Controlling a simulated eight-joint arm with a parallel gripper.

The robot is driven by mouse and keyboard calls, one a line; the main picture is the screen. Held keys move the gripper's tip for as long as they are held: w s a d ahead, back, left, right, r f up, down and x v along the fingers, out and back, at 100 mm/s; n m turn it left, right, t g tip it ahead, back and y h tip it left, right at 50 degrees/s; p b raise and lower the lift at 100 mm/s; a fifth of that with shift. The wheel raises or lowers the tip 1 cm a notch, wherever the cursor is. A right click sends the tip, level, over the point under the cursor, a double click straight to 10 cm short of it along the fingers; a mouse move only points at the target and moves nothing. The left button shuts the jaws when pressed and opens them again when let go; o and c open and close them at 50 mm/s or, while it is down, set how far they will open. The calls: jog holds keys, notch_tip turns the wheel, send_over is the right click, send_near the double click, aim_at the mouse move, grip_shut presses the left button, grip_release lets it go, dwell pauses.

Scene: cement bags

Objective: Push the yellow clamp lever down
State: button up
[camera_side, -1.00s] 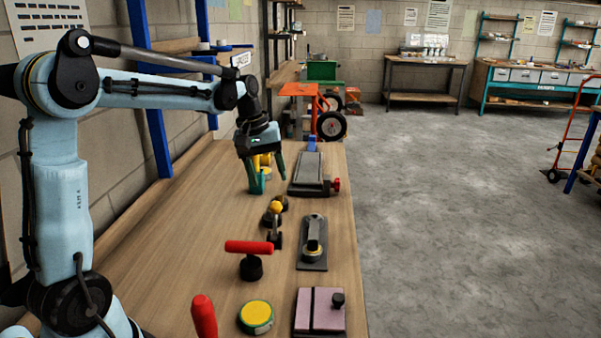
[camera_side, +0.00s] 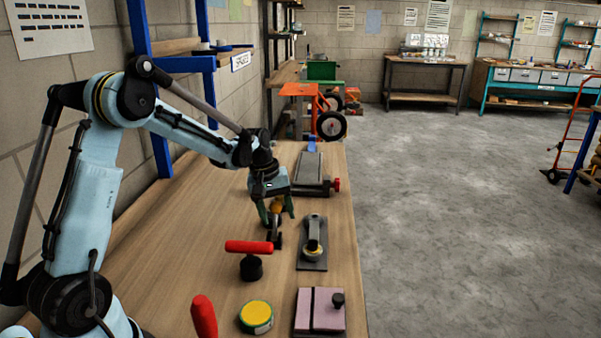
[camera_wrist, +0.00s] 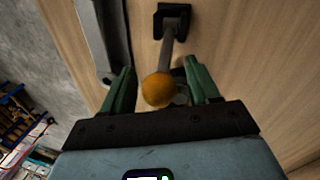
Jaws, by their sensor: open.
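The clamp lever is a grey rod with a yellow ball knob (camera_wrist: 157,90) on its end, rising from a small dark base (camera_wrist: 172,17) in the wrist view. In the side view the yellow knob (camera_side: 277,206) is partly covered by my gripper, with the dark base (camera_side: 274,240) below it on the bench. My gripper (camera_side: 277,214) is open, its green fingers on either side of the knob. In the wrist view the open gripper (camera_wrist: 161,76) has the knob between its fingers, closer to the left one. I cannot tell whether anything touches.
Close on the right is a grey plate with a dark lever (camera_side: 313,258); a grey vise-like fixture (camera_side: 311,172) stands behind. The bench's left is clear.

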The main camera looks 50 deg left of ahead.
jog(key=shift+f, duration=0.35)
jog(key=shift+c, duration=0.2)
grip_shut()
